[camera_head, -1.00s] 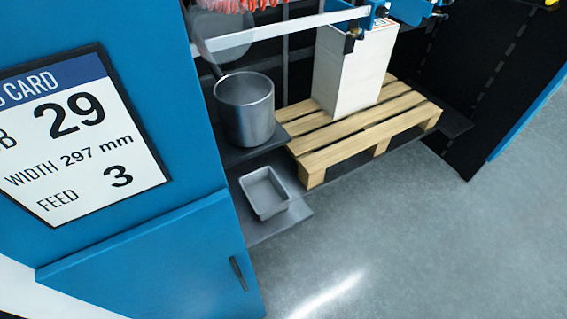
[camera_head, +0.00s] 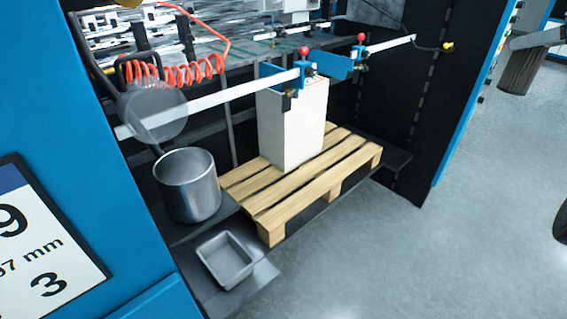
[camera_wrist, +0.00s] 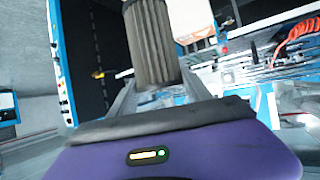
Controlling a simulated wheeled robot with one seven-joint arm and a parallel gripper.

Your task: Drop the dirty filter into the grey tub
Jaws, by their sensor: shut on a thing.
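The dirty filter is a dark, pleated cylinder (camera_wrist: 152,42), seen in the wrist view between the fingers of my gripper (camera_wrist: 157,80). My gripper is shut on it. In the head view the filter (camera_head: 522,72) hangs at the upper right edge, with a pale finger across its top; the rest of my gripper is out of frame. The grey tub (camera_head: 203,252) is a shallow, open rectangular tub on a low dark shelf at the lower left of the head view. It looks empty. The filter is far to the right of it.
A round metal pot (camera_head: 190,190) stands on a dark ledge just behind the tub, below a clear disc (camera_head: 152,110). A wooden pallet (camera_head: 318,190) carries a white stack (camera_head: 291,125). A white bar (camera_head: 215,97) crosses above. Open floor (camera_head: 400,265) lies right.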

